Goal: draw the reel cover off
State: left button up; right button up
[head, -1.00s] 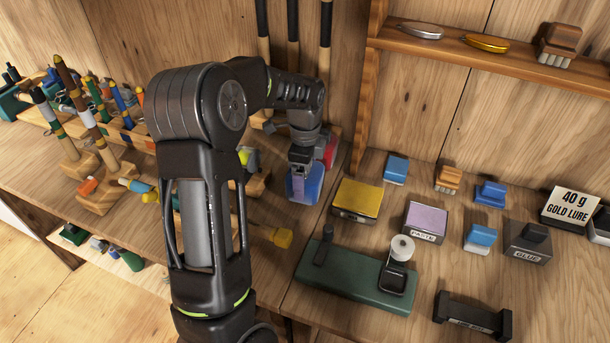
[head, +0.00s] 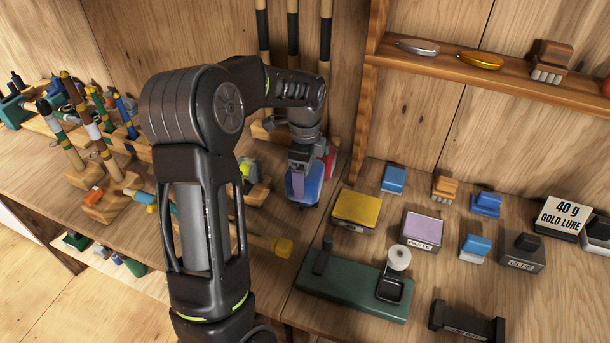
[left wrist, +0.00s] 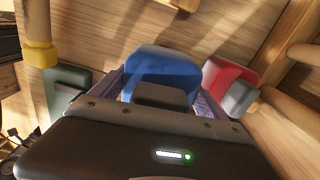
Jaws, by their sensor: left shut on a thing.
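The blue piece, apparently the reel cover (head: 312,190), is at the back of the bench, left of the yellow-topped box. It also shows in the left wrist view (left wrist: 163,72), between the fingers. My left gripper (head: 298,186) points down and is shut on it. Its fingers hide part of the cover, and I cannot tell whether the cover is clear of what is under it. No reel can be made out beneath it. My right gripper is not in view.
A red piece (head: 329,163) stands close behind the cover; it shows in the left wrist view (left wrist: 228,80). The yellow-topped box (head: 357,208) and a green base (head: 345,287) are to the right. Rods stand against the back wall. Rod holders crowd the left.

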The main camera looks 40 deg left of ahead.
pick_arm(q)
jog(key=shift+r+p, duration=1.4)
jog(key=shift+r, duration=0.8)
